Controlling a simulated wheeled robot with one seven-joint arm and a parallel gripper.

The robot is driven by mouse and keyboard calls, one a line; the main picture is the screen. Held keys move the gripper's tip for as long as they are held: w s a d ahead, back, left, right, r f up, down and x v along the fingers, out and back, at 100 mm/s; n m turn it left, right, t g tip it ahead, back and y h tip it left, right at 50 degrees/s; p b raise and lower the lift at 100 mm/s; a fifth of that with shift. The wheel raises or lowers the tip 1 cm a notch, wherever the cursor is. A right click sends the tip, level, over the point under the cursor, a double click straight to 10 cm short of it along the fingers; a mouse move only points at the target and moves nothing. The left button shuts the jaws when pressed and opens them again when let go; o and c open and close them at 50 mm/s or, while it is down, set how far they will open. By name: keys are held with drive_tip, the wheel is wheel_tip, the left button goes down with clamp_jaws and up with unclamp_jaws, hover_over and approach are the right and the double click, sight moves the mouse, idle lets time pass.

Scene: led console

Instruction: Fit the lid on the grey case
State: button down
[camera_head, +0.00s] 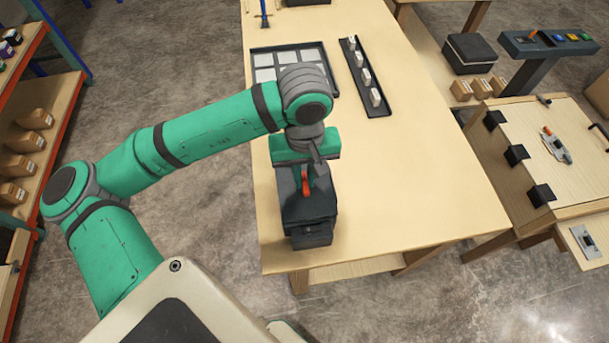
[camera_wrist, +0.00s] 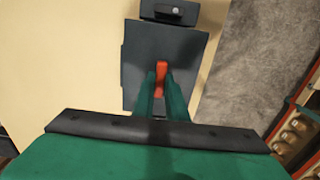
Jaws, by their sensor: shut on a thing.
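The dark grey lid (camera_head: 322,207) has a red handle (camera_head: 305,187) on top. My gripper (camera_head: 306,172) is shut on this handle. In the wrist view the two green fingers (camera_wrist: 161,92) pinch the red handle (camera_wrist: 161,68) near the middle of the lid (camera_wrist: 185,52). The grey case (camera_head: 312,238) is under and in front of the lid, near the table's front edge. The lid hides the case opening, and I cannot tell whether the lid touches the rim.
The wooden table (camera_head: 400,180) is clear to the right of the case. Behind my gripper lie a dark tray with pale squares (camera_head: 262,58) and a narrow black tray with white blocks (camera_head: 352,62). A second bench (camera_head: 535,125) stands at right, and shelves with boxes (camera_head: 45,130) at left.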

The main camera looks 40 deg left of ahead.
drive_tip(key=shift+f, duration=1.1)
idle(1.1)
drive_tip(key=c, duration=1.7)
unclamp_jaws()
drive_tip(key=shift+r, duration=0.1)
wheel_tip(320, 180, up, 11)
drive_tip(key=shift+f, duration=0.2)
